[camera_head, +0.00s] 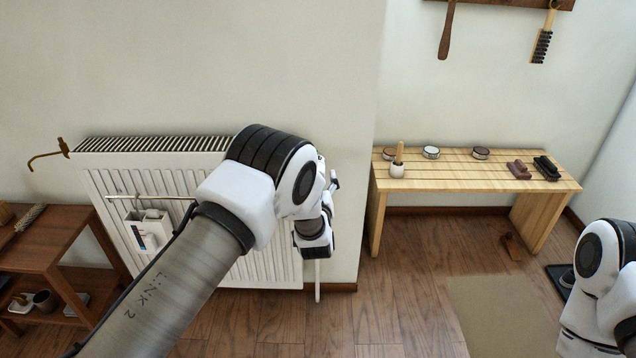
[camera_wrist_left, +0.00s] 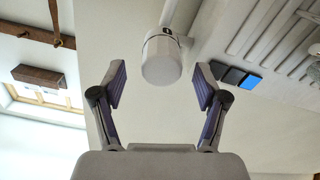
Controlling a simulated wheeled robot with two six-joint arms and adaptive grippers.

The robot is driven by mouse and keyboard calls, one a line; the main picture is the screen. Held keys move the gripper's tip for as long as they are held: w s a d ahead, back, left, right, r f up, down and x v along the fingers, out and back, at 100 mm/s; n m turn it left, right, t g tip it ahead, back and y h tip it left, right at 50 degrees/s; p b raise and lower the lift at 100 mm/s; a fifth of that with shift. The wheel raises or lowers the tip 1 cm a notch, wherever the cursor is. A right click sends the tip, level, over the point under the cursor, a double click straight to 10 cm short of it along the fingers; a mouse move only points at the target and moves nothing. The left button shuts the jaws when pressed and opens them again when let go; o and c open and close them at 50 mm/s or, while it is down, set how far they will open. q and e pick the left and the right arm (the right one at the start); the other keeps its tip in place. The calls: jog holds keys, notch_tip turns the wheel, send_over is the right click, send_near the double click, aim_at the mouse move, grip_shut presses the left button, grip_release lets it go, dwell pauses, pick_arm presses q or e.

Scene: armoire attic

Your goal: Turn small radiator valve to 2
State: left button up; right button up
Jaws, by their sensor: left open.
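The radiator valve (camera_wrist_left: 161,60) is a white cylindrical knob on a pale pipe in the left wrist view, with a small dark mark near its rim. Its numbers cannot be read. My left gripper (camera_wrist_left: 160,84) is open, one finger to each side of the knob with gaps on both sides. Neither finger appears to touch it. In the head view my left arm crosses the white radiator (camera_head: 110,183) and hides the valve and most of the gripper. My right arm shows at the lower right, with its gripper out of frame.
A white holder (camera_head: 150,230) hangs on the radiator's front, below a rail. A brass hook-like piece (camera_head: 48,154) sticks out at its top left. A dark wooden shelf (camera_head: 45,245) stands left. A slatted bench (camera_head: 470,180) with tins and brushes stands right.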

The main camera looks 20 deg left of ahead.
pick_arm(q)
jog(key=x, duration=0.6)
jog(key=shift+f+b, duration=0.15)
jog(key=shift+b, duration=0.25)
jog(key=shift+w+a, duration=0.2)
jog(key=shift+w, duration=0.2)
jog(key=c, duration=1.2)
